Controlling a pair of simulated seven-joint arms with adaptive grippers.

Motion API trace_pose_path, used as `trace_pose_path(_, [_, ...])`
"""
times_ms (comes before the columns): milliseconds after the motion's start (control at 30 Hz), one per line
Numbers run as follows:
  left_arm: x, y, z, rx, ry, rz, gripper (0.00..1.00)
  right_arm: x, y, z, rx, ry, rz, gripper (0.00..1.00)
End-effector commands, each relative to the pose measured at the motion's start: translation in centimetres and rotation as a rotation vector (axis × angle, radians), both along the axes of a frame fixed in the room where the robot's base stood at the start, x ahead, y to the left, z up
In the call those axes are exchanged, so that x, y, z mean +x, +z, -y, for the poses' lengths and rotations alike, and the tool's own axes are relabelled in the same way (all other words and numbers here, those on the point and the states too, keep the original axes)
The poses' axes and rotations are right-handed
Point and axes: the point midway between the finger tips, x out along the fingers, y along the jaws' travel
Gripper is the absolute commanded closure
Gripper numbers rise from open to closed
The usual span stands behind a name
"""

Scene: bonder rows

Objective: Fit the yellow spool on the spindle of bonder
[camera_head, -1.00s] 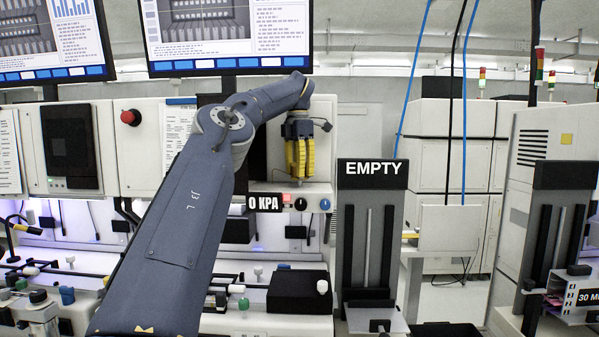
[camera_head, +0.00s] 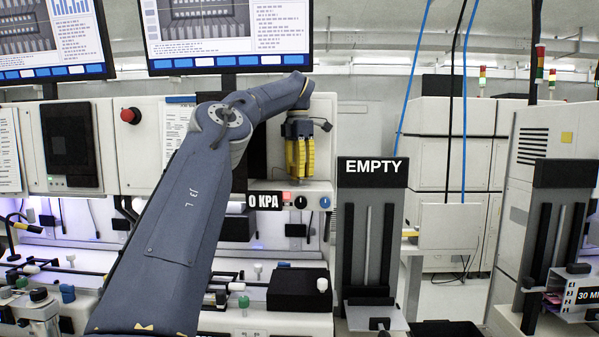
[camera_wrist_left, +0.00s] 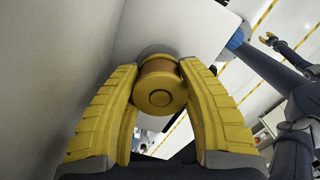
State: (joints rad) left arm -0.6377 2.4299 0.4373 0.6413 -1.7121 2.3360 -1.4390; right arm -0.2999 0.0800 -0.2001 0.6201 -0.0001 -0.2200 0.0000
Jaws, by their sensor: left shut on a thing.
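My left gripper (camera_head: 300,176) points down in front of the bonder's white upper housing (camera_head: 322,130), above the 0 KPA label. In the left wrist view its two yellow fingers (camera_wrist_left: 160,72) are shut on the yellow spool (camera_wrist_left: 159,98), one finger on each side. The spool has a brown wound band and a round yellow end face toward the camera. A grey round part (camera_wrist_left: 156,52) shows just behind the spool, close to the white wall. Whether the spool sits around the spindle cannot be told. In the head view the spool is hidden by the fingers.
The 0 KPA display (camera_head: 264,201) and knobs sit just below the gripper. A black stand marked EMPTY (camera_head: 372,174) is to the right. Another arm of mine with a small yellow gripper (camera_wrist_left: 270,40) shows at upper right in the wrist view; its opening is unclear.

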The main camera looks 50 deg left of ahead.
Motion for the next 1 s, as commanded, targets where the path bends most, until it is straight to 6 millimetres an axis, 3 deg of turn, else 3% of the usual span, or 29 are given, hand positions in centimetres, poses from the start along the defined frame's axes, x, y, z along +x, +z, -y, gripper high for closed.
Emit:
trace_pose_path(867, [0.0, -1.7, 0.0, 0.000, 0.000, -0.001, 1.00, 0.0, 0.0, 0.1, -0.001, 0.000, 0.000, 0.56])
trace_pose_path(900, [0.0, -1.7, 0.0, 0.000, 0.000, -0.001, 0.59, 0.0, 0.0, 0.1, -0.001, 0.000, 0.000, 0.56])
trace_pose_path(1000, [0.0, -1.7, 0.0, 0.000, 0.000, -0.001, 0.47, 0.0, 0.0, 0.1, -0.001, 0.000, 0.000, 0.56])
